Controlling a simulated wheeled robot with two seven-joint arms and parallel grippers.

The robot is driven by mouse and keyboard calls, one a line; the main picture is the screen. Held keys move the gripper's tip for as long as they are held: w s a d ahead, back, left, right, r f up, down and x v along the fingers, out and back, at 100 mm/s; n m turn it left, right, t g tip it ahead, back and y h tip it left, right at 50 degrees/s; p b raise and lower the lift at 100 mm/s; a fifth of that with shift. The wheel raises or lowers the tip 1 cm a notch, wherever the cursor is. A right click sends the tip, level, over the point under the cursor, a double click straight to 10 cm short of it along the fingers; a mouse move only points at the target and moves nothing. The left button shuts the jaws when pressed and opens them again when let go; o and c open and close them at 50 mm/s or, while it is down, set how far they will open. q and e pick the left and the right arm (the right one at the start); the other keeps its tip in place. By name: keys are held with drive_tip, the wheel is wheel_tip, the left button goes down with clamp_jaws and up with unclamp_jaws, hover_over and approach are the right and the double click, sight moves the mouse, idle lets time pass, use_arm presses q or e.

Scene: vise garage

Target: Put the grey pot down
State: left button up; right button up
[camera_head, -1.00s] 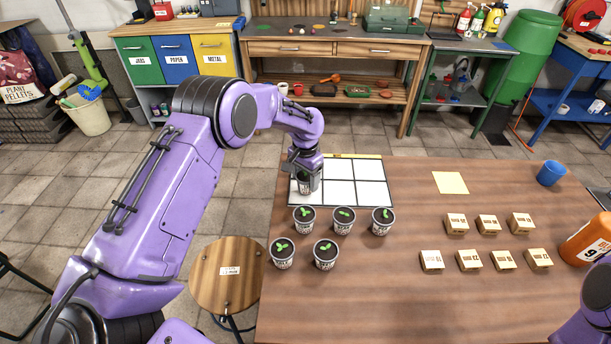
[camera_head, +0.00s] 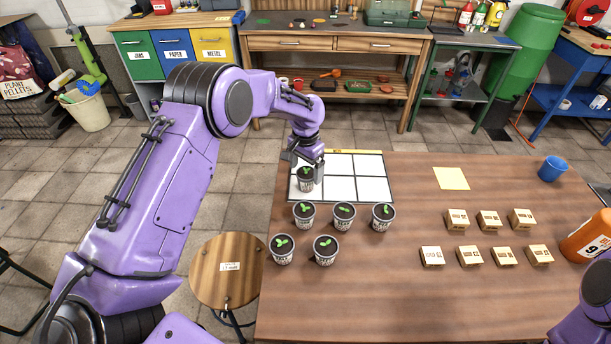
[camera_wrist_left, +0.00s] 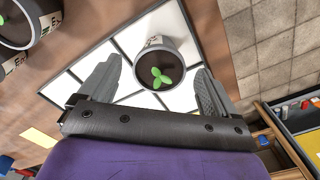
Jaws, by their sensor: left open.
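The grey pot (camera_head: 306,180), with dark soil and a green seedling, stands upright on the white gridded tray (camera_head: 341,188), in a cell at its left side. It also shows in the left wrist view (camera_wrist_left: 160,66), standing on the white cells. My left gripper (camera_head: 306,165) is just above and around the pot; in the left wrist view its two fingers (camera_wrist_left: 157,80) are spread wide, with gaps on both sides of the pot. My right gripper is out of view; only a bit of my right arm shows at the lower right.
Several more seedling pots (camera_head: 343,217) stand on the wooden table (camera_head: 390,300) just in front of the tray. Small boxes (camera_head: 468,257), a yellow sheet (camera_head: 451,179), a blue cup (camera_head: 551,169) and an orange container (camera_head: 590,238) are to the right. The tray's other cells are empty.

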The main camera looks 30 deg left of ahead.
sight(306, 173)
use_arm(q)
wheel_tip(306, 173, up, 9)
drive_tip(key=b, duration=0.1)
